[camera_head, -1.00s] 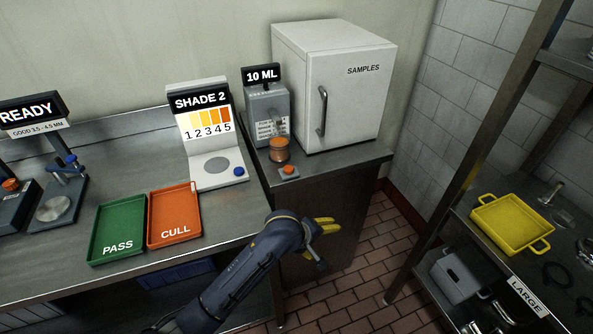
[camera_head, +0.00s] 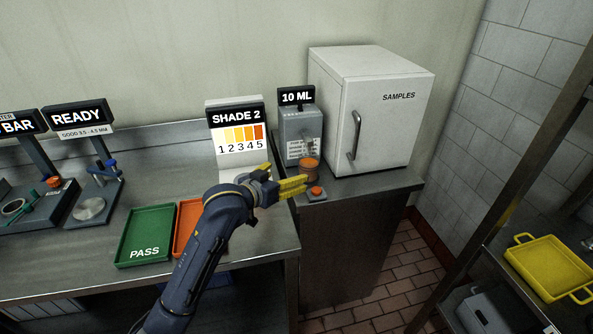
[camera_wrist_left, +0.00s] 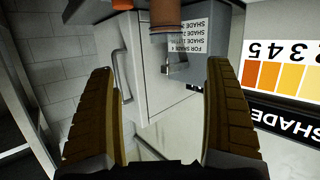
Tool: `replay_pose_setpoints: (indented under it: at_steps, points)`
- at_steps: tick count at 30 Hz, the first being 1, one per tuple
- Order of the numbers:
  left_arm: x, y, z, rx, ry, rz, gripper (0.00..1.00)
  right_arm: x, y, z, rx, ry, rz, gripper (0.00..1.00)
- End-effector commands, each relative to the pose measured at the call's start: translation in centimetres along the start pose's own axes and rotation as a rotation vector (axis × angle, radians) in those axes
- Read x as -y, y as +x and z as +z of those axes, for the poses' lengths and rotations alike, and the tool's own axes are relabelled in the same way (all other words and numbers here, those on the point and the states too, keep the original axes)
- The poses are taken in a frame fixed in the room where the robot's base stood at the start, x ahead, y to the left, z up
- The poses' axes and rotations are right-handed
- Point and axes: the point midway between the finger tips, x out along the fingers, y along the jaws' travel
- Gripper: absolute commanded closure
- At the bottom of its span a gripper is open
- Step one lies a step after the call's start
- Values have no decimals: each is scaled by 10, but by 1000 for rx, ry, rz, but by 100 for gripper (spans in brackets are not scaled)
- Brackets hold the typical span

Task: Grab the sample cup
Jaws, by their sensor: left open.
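The sample cup (camera_head: 308,169) is a small orange-brown cup under the spout of the grey 10 ML dispenser (camera_head: 302,133). In the left wrist view the cup (camera_wrist_left: 165,14) shows at the top edge, partly cut off, beyond the fingertips and between their lines. My left gripper (camera_head: 284,180) is open, its yellow fingers pointing right, just to the left of and in front of the cup. In the left wrist view the two fingers (camera_wrist_left: 160,75) are wide apart with nothing between them. My right gripper is not in view.
An orange button (camera_head: 317,190) sits in front of the cup. The white SAMPLES cabinet (camera_head: 378,110) stands close on the right, the SHADE 2 stand (camera_head: 237,117) on the left. The green PASS tray (camera_head: 146,236) and orange CULL tray (camera_head: 187,225), partly hidden, lie to the left.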

Motion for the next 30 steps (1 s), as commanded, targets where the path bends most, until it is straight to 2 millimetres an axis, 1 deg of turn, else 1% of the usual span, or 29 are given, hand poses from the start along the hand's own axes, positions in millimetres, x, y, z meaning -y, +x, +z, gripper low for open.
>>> replay_pose_setpoints:
  at_steps: [2,5,8,15,21,25,30]
  points:
    - [3,0,0,-4,28,-4,14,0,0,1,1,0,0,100]
    - [5,6,-1,-7,45,-6,14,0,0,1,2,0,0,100]
    - [6,20,-2,-6,48,-8,14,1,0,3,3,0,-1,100]
    - [6,63,-2,-6,46,-7,14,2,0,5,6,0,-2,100]
    - [6,95,-2,-5,47,-7,14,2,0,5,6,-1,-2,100]
    - [6,110,-2,-6,48,-7,14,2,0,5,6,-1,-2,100]
    - [6,120,-2,-6,48,-8,14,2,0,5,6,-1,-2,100]
